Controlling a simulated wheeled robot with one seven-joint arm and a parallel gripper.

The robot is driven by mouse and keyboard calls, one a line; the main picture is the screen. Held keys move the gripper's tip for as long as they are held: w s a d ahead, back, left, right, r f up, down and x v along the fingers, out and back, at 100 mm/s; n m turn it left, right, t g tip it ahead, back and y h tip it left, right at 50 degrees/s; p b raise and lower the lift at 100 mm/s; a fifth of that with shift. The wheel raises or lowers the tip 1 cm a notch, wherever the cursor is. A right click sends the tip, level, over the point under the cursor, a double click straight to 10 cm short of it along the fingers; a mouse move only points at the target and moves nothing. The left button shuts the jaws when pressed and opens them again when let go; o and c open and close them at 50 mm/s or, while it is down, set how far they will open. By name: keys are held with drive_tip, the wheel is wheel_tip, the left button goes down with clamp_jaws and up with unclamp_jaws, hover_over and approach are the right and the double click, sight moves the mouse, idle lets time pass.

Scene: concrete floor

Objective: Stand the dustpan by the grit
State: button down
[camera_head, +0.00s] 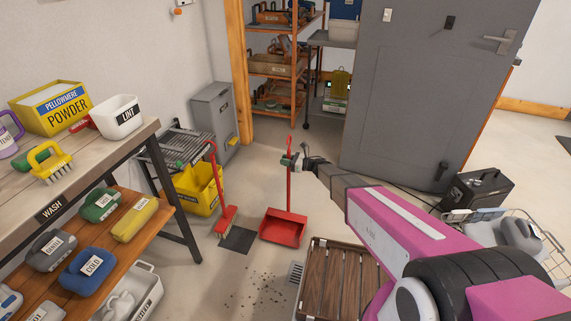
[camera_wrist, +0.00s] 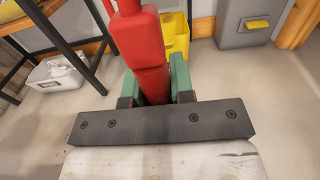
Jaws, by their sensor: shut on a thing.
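The red dustpan (camera_head: 283,230) has a long upright handle. My gripper (camera_head: 292,160) is shut on that handle, and the pan hangs or stands upright below it at floor level; I cannot tell if it touches the floor. In the wrist view the red handle (camera_wrist: 143,50) sits between the green finger pads of my gripper (camera_wrist: 155,85). The grit (camera_head: 255,290) is a scatter of dark specks on the floor, in front of the pan and a little left.
A red broom (camera_head: 226,215) stands left of the pan by a dark floor patch (camera_head: 237,239). A yellow bucket (camera_head: 197,190) is behind it. A wooden slatted platform (camera_head: 335,285) and a floor drain (camera_head: 295,272) lie right of the grit. The wash bench (camera_head: 85,170) is at left.

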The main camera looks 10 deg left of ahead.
drive_tip(key=shift+f, duration=0.75)
drive_tip(key=c, duration=1)
unclamp_jaws()
drive_tip(key=shift+f, duration=0.1)
drive_tip(key=d, duration=0.8)
drive_tip(key=s+d, duration=0.1)
drive_tip(key=d, duration=0.3)
